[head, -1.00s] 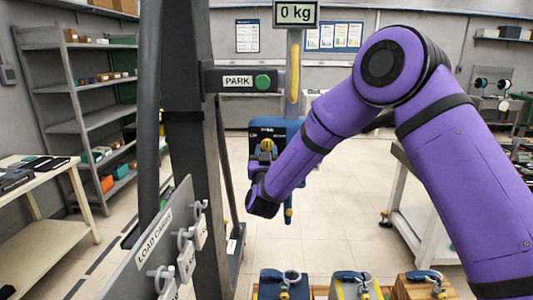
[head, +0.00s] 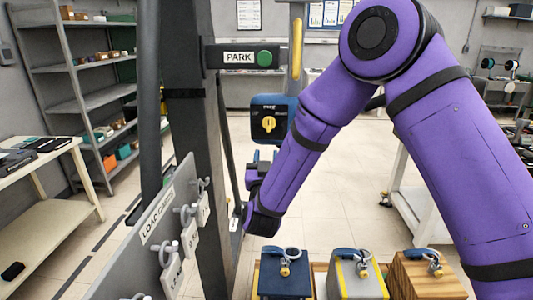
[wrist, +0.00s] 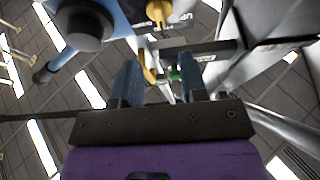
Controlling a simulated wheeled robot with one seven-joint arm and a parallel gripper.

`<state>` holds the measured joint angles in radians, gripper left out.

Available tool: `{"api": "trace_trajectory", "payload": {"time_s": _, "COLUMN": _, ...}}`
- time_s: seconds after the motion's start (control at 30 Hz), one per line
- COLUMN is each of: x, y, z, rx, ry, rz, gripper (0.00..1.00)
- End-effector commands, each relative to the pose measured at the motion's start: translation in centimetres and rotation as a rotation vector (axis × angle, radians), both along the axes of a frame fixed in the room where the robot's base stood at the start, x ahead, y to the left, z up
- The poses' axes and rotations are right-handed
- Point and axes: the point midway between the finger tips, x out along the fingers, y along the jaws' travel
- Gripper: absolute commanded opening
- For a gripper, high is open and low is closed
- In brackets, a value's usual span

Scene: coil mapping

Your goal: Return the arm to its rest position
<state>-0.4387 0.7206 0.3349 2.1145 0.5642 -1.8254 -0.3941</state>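My purple arm comes in from the right of the head view and bends down to the left. My gripper (head: 256,172) shows there only in part, beside the post and just below a blue box with a yellow knob (head: 268,124). In the wrist view my gripper (wrist: 160,78) has its two blue fingers apart, with no object held between them. The blue box's underside and the yellow knob (wrist: 158,12) show beyond the fingers there.
A dark post with a PARK arm and green button (head: 264,58) stands left of my arm. A LOAD CARDS board (head: 158,222) with hooks is at front left. Blue (head: 285,284), grey (head: 350,284) and wooden (head: 420,280) blocks with rings stand at the front.

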Motion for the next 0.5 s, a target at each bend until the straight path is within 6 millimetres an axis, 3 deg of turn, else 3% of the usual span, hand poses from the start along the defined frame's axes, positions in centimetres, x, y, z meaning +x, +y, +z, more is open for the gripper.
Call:
{"api": "trace_trajectory", "payload": {"time_s": 0.27, "x": 0.1, "y": -0.1, "z": 0.2, "rx": 0.001, "ry": 0.004, "rz": 0.004, "gripper": 0.39}}
{"api": "trace_trajectory", "payload": {"time_s": 0.37, "x": 0.6, "y": -0.5, "z": 1.2, "rx": 0.003, "ry": 0.024, "rz": 0.02, "gripper": 0.39}}
{"api": "trace_trajectory", "payload": {"time_s": 0.5, "x": 1.6, "y": -1.8, "z": 4.0, "rx": 0.01, "ry": 0.094, "rz": 0.078, "gripper": 0.39}}
